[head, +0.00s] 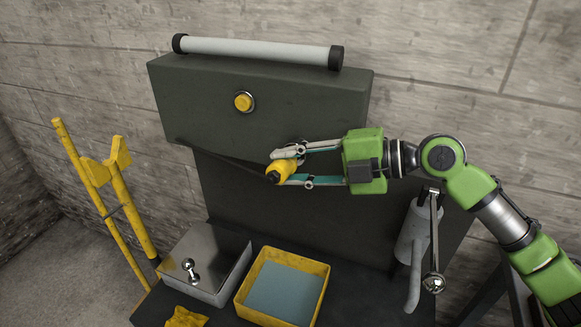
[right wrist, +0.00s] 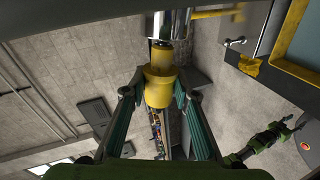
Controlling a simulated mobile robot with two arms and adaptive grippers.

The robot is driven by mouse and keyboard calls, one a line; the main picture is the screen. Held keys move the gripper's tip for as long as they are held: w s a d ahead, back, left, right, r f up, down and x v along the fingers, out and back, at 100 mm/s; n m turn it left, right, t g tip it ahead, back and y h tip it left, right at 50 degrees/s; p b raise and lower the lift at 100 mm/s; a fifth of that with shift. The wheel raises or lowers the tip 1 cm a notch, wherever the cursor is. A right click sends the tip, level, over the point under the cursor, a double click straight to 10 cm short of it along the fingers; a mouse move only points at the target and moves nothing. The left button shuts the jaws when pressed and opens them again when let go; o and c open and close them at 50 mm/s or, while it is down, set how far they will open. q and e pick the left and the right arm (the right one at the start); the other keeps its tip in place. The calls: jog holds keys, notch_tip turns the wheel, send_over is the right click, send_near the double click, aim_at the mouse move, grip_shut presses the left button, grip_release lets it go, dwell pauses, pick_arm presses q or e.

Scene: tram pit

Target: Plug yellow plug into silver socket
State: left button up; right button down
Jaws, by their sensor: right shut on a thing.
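The yellow plug (head: 280,172) is held by my right gripper (head: 290,166), which is shut on it with one finger on each side. It is tilted in the head view, just below the lower edge of the dark cabinet. In the right wrist view the plug (right wrist: 159,88) is upright between the fingers (right wrist: 158,93). A silver cylinder (right wrist: 168,22), which looks like the silver socket, is directly above the plug's narrower end there. I cannot tell whether they touch. In the head view the socket is mostly hidden near the upper finger.
The dark cabinet (head: 200,110) bears a yellow round button (head: 244,102) and a white bar (head: 260,50). Below stand a metal box (head: 225,262), a yellow tray (head: 242,308) and a grey cylinder with a lever (head: 414,238). A yellow stand (head: 92,190) is at left.

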jog(key=shift+w+d, duration=0.1)
jog(key=shift+w, duration=0.05)
jog(key=shift+w+d+f+b, duration=0.1)
jog(key=shift+w+b, duration=0.25)
jog(key=shift+b, duration=0.05)
jog(key=shift+w+d+f+b, duration=0.1)
jog(key=shift+w+d+b, duration=0.1)
jog(key=shift+w+b, duration=0.2)
jog(key=shift+w+d+f+b, duration=0.15)
jog(key=shift+w+b, duration=0.1)
jog(key=shift+w, duration=0.2)
jog(key=shift+w+d, duration=0.2)
jog(key=shift+w, duration=0.05)
jog(key=shift+w, duration=0.1)
jog(key=c, duration=1.6)
grip_release()
jog(key=shift+o, duration=0.2)
jog(key=shift+d, duration=0.15)
send_near(296, 159)
jog(key=shift+x, duration=0.75)
